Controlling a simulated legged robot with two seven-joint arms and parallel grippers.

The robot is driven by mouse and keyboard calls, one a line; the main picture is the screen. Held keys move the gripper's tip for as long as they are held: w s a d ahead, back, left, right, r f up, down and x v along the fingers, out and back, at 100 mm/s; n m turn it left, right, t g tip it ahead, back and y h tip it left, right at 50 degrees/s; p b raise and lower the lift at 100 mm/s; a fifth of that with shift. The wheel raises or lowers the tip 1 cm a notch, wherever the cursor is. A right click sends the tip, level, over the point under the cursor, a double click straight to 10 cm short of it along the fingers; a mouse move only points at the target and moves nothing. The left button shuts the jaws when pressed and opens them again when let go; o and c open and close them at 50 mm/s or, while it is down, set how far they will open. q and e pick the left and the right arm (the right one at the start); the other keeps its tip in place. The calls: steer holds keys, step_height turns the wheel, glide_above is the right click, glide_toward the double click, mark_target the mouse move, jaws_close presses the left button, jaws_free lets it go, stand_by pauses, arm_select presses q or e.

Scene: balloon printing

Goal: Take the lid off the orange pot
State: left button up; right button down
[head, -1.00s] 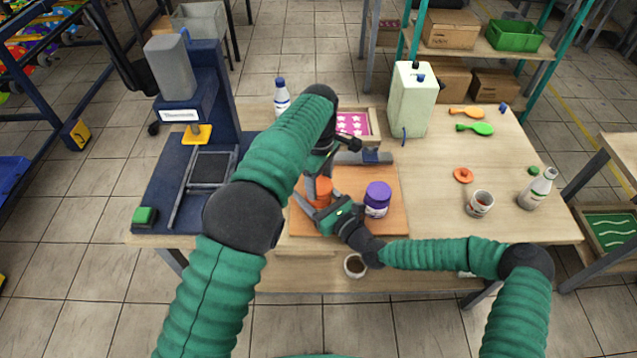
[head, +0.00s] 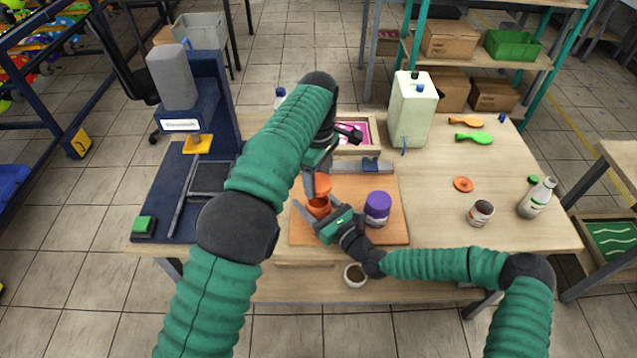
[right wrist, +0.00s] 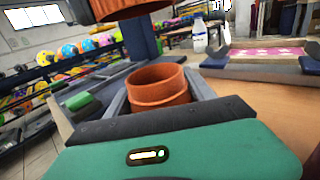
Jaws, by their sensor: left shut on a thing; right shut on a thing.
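The orange pot (head: 318,208) stands on the brown board and is open at the top. Its empty-looking round mouth shows in the right wrist view (right wrist: 158,82). The orange lid (head: 323,184) is apart from the pot, a little above it; its underside edge shows at the top of the right wrist view (right wrist: 122,9). My left gripper (head: 316,176) is shut on the lid from above, its fingertips partly hidden by its own arm. My right gripper (head: 317,214) is shut on the pot's body, one finger on each side.
A purple-lidded jar (head: 377,208) stands close right of my right gripper on the board (head: 398,226). A navy press (head: 215,110) stands at left. A small cup (head: 355,274) is at the front. Bare tabletop (head: 440,205) lies to the right.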

steer(key=shift+c, duration=1.3)
jaws_free()
steer(key=shift+w+d+f, duration=0.1)
